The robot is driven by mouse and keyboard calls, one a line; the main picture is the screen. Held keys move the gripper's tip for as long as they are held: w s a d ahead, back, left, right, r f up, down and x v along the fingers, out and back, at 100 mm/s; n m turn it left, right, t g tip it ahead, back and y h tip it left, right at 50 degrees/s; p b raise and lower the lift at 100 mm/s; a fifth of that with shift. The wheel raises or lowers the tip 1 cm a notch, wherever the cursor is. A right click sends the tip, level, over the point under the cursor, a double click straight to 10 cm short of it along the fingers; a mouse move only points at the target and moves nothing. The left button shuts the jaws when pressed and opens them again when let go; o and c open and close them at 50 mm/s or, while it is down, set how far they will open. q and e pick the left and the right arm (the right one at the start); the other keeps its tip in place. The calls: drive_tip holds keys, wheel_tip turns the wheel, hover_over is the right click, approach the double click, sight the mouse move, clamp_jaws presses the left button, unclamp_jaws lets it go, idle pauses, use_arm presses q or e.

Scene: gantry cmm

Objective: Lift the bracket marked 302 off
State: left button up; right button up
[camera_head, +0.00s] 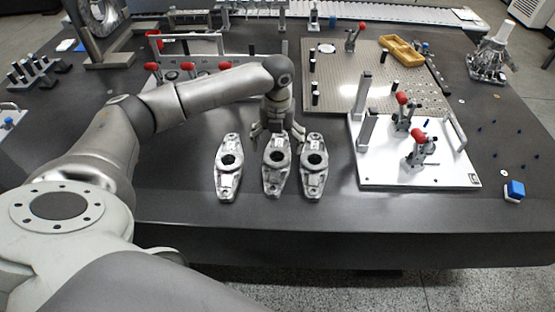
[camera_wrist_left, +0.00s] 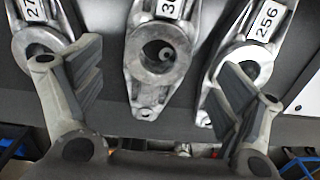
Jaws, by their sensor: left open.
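Three grey metal brackets stand side by side near the table's front edge. The middle bracket (camera_head: 276,181) shows a label starting "30" in the left wrist view (camera_wrist_left: 146,84); its last digit is cut off by the frame edge. My left gripper (camera_head: 277,132) is over the far part of this middle bracket. In the left wrist view its two fingers (camera_wrist_left: 160,88) are spread on either side of the middle bracket, with nothing between them visibly gripped. I cannot tell whether they touch it. My right gripper is out of view.
The left bracket (camera_head: 228,182) has a label starting "27", and the right bracket (camera_head: 312,182) is marked 256; both stand close by. A white fixture plate (camera_head: 385,177) with red-handled clamps lies to the right. A perforated plate (camera_head: 345,75) lies behind. The table front is clear.

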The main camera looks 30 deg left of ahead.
sight(277, 157)
use_arm(q)
drive_tip(key=shift+f, duration=0.35)
drive_tip(key=f, duration=0.5)
drive_tip(key=shift+s, duration=0.2)
drive_tip(key=shift+c, duration=0.5)
drive_tip(key=c, duration=1.4)
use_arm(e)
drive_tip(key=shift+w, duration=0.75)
